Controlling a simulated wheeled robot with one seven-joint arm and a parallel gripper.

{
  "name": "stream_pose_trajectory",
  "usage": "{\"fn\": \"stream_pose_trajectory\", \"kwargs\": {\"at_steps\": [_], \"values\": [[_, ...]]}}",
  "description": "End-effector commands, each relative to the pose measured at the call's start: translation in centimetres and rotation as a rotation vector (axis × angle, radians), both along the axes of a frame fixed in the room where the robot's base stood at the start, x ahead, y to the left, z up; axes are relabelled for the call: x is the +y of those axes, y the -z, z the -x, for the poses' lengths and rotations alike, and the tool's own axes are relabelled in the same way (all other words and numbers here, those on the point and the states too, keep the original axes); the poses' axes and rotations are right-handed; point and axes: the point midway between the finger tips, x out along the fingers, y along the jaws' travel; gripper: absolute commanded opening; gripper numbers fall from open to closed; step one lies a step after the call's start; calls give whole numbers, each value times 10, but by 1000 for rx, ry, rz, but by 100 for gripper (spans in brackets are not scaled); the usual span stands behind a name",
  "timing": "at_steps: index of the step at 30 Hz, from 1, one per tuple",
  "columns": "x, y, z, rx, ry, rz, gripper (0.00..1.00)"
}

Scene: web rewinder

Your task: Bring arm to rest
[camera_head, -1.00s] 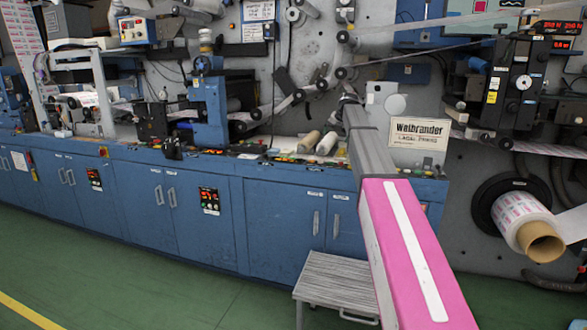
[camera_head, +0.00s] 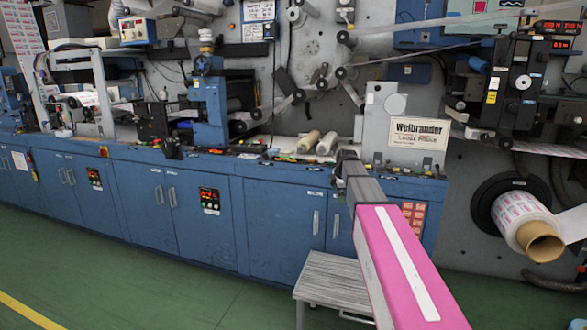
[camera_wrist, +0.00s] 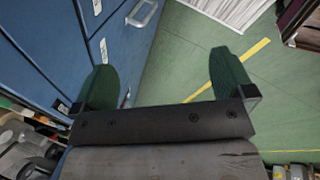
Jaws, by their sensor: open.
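My gripper shows in the wrist view (camera_wrist: 163,85), with two dark green fingertips set wide apart and nothing between them. Behind the gap are green floor and the edge of the blue cabinets (camera_wrist: 60,40). In the head view my arm, with a pink and white link and a grey end, reaches from the lower right toward the machine's counter. Its end (camera_head: 345,160) is in front of the counter edge, left of the Welbrander sign (camera_head: 418,133). The fingers cannot be made out in the head view.
A grey step stool (camera_head: 335,283) stands on the floor beneath my arm. Blue cabinets (camera_head: 280,225) run along the machine. A printed roll on a cardboard core (camera_head: 525,222) juts out at the right. Two pale rolls (camera_head: 318,142) lie on the counter. Green floor (camera_head: 150,290) is open at lower left.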

Motion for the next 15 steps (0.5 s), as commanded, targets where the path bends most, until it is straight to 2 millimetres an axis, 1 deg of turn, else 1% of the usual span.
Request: {"fn": "stream_pose_trajectory", "kwargs": {"at_steps": [1,3,5,6,8,9,11,12,14,15], "values": [[1,22,27,31,92,-23,100],[1,47,51,70,230,-54,100],[1,67,73,102,349,-77,100],[1,79,87,123,427,-92,100],[1,98,110,152,547,-112,100],[1,110,125,170,628,-123,100],[1,126,148,196,749,-139,100],[1,137,163,212,829,-148,100],[1,152,187,235,950,-161,100],[1,161,202,249,1031,-169,100]]}}
